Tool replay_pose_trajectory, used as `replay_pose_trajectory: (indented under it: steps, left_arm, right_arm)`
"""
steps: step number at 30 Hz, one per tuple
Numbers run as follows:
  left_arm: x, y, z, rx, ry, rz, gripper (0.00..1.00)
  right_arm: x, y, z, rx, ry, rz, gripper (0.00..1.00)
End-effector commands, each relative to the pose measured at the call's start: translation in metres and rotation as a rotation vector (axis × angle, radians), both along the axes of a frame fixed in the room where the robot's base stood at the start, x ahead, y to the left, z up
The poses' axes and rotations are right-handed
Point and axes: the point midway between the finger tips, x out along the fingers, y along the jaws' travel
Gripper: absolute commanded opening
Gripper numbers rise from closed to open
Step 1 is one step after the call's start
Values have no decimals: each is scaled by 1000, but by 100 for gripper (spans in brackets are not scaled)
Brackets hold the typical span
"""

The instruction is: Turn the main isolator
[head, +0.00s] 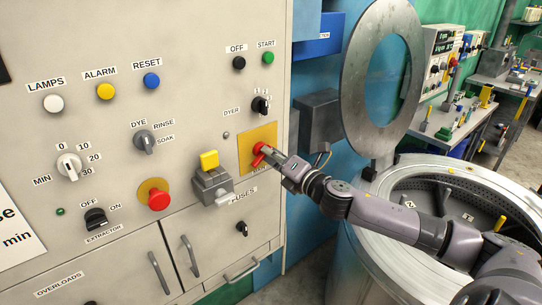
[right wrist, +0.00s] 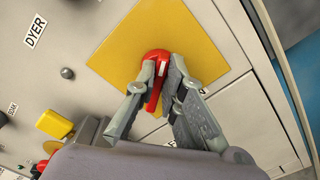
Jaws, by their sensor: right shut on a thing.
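The main isolator is a red rotary handle (head: 258,160) on a yellow square plate (head: 271,136) at the right side of the grey control panel. In the right wrist view the red handle (right wrist: 155,62) with a white mark stands at the middle of the yellow plate (right wrist: 205,35). My right gripper (head: 268,155) is at the handle, and its two fingers (right wrist: 163,80) are shut on it, one on each side. The fingers hide part of the handle. My left gripper is not in view.
A black dyer switch (head: 260,105) sits above the plate. A grey fuse box with a yellow top (head: 209,160) and a red mushroom button (head: 158,199) stick out to the left. A large open metal drum (head: 375,225) stands at the right, with its round lid ring (head: 352,85) raised.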

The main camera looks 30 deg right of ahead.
Motion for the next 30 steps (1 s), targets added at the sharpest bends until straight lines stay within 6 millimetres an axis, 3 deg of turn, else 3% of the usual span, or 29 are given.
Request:
replay_pose_trajectory:
  steps: [15, 30]
  left_arm:
    - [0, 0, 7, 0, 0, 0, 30]
    - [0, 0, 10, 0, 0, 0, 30]
  right_arm:
    - [0, -1, -2, 439, 35, -1, 0]
    - [0, -2, -4, 603, 49, -2, 0]
